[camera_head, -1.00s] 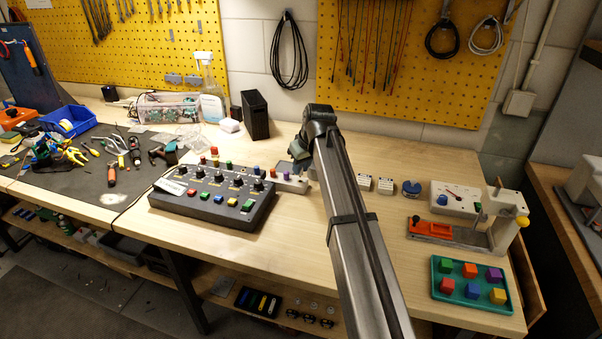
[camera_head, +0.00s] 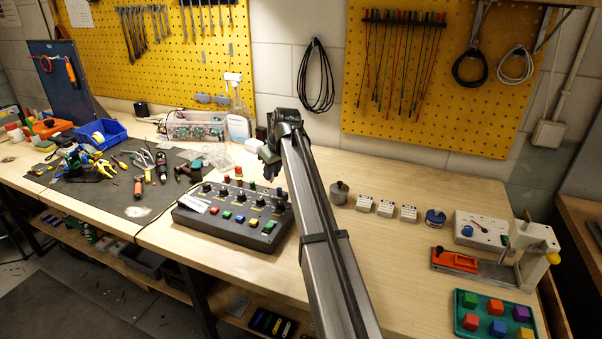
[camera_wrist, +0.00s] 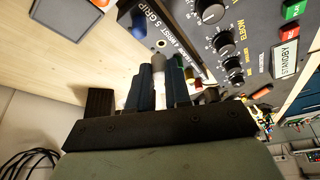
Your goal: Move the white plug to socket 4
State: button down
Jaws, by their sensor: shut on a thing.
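In the wrist view my gripper (camera_wrist: 161,82) has its two dark fingers closed around a pale, greyish piece (camera_wrist: 158,62), which I take to be the white plug in shade. Part of a grey strip (camera_wrist: 188,52) with small coloured plugs shows beyond the right finger.
The black control box (camera_head: 232,222) with knobs and coloured buttons stands close to my gripper. To the right are a grey weight (camera_head: 339,193), several small white boxes (camera_head: 387,208) and a teal tray (camera_head: 470,322) of coloured cubes. The bench behind my arm is mostly clear.

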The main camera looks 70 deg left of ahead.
jog(key=a+n, duration=0.1)
jog(key=a, duration=0.2)
jog(key=shift+r+n+g, duration=0.1)
jog(key=shift+n+g, duration=0.2)
jog(key=shift+s+r+n+g+h, duration=0.1)
jog(key=shift+s+n+g+h, duration=0.2)
jog(key=shift+n, duration=0.65)
jog(key=shift+s+n+g+h, duration=0.2)
jog(key=shift+s+n+g, duration=0.1)
jog(key=shift+n, duration=0.65)
jog(key=shift+w+f, duration=0.1)
jog(key=shift+f, duration=2.05)
jog(key=shift+f, duration=0.95)
dwell(0.9)
jog(key=c, duration=1)
grip_release()
jog(key=shift+r, duration=0.2)
